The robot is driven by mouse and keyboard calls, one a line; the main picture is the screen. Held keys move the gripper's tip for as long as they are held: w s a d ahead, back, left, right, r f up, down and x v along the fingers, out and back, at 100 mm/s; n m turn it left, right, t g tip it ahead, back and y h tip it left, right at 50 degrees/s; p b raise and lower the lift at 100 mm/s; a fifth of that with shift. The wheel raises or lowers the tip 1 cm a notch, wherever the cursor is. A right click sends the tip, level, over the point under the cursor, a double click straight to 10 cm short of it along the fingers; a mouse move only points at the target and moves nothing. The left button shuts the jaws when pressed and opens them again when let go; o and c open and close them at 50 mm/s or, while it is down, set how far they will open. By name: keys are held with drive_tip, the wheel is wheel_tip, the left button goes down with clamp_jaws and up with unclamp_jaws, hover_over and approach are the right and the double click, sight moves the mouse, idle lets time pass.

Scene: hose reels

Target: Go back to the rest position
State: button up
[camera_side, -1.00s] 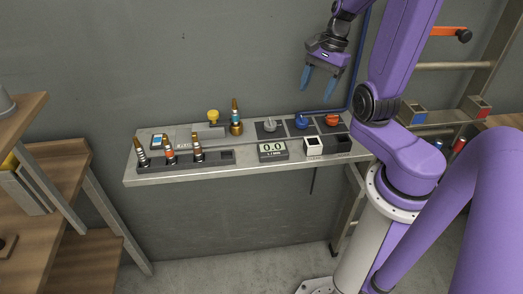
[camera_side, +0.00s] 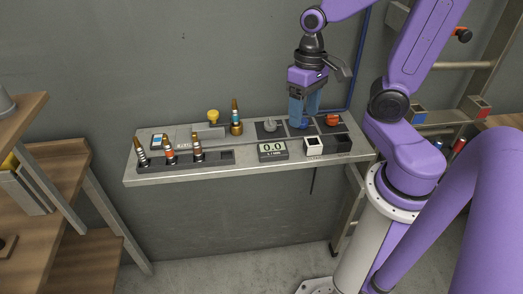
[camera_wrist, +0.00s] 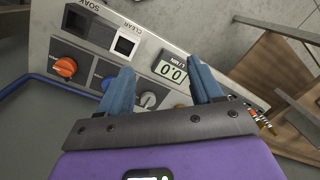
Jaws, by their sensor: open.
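My gripper (camera_side: 304,116) points straight down low over the right half of the grey shelf (camera_side: 225,173), its two blue fingers apart and nothing seen between them. In the side view the fingers overlap the blue knob (camera_side: 302,126), which shows only in part; I cannot tell whether they touch it. In the wrist view my gripper (camera_wrist: 160,75) also shows open, and its left finger hides most of the blue knob. The grey knob (camera_side: 270,125) and the orange knob (camera_side: 333,120) stand on either side.
A blue hose (camera_side: 358,70) runs up the wall behind.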

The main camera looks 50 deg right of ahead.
drive_tip(key=s+a+n, duration=0.6)
drive_tip(key=s+n, duration=0.4)
drive_tip(key=n, duration=0.3)
drive_tip(key=shift+r+t+h, duration=0.3)
drive_tip(key=shift+r+t, duration=0.05)
drive_tip(key=shift+t, duration=0.05)
